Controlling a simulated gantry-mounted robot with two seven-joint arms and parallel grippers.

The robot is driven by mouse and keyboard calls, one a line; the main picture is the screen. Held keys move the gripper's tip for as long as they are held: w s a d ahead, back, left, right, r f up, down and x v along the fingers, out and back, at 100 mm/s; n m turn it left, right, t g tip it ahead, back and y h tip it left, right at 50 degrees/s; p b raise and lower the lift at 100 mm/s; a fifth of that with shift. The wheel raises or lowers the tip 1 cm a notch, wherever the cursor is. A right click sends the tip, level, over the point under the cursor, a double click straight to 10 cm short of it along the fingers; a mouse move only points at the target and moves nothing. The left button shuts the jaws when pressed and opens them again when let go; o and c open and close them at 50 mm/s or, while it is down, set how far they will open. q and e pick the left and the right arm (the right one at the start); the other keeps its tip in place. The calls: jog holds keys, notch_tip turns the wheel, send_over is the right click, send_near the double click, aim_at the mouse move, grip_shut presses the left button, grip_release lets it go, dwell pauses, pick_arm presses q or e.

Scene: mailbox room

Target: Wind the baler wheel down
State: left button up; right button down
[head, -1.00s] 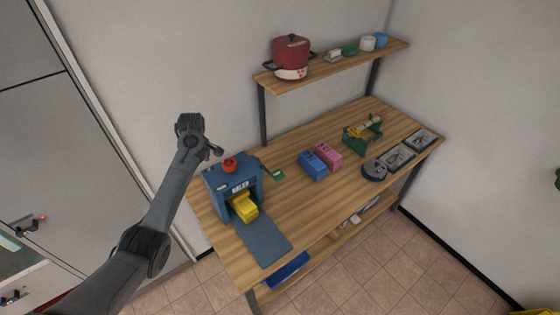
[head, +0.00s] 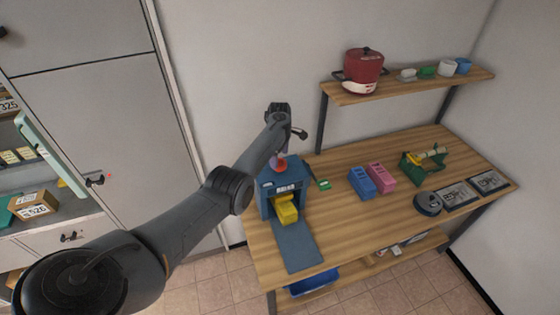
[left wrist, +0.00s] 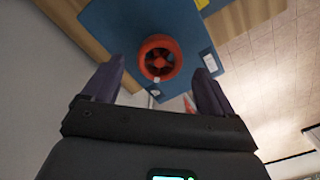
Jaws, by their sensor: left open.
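The blue baler (head: 283,187) stands at the left end of the wooden table, with a yellow block (head: 287,211) in its front opening and a blue ramp (head: 298,246) running forward. In the left wrist view the round, spoked red wheel (left wrist: 159,58) is in plain sight, just ahead of and between my fingers. My left gripper (left wrist: 159,72) is open and empty above the baler. Contact with the wheel cannot be told. My right gripper is not in view.
Blue (head: 362,182) and pink (head: 381,176) boxes stand mid-table. A small green item (head: 324,184) lies beside the baler. A green holder (head: 424,166), a grey round object (head: 428,203) and trays (head: 459,194) are at the right. A shelf (head: 400,86) with a red pot (head: 363,72) hangs above.

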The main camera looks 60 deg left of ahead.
aim_at(280, 162)
pick_arm(q)
jog(key=shift+f, duration=1.5)
jog(key=shift+c, duration=0.3)
jog(key=c, duration=1)
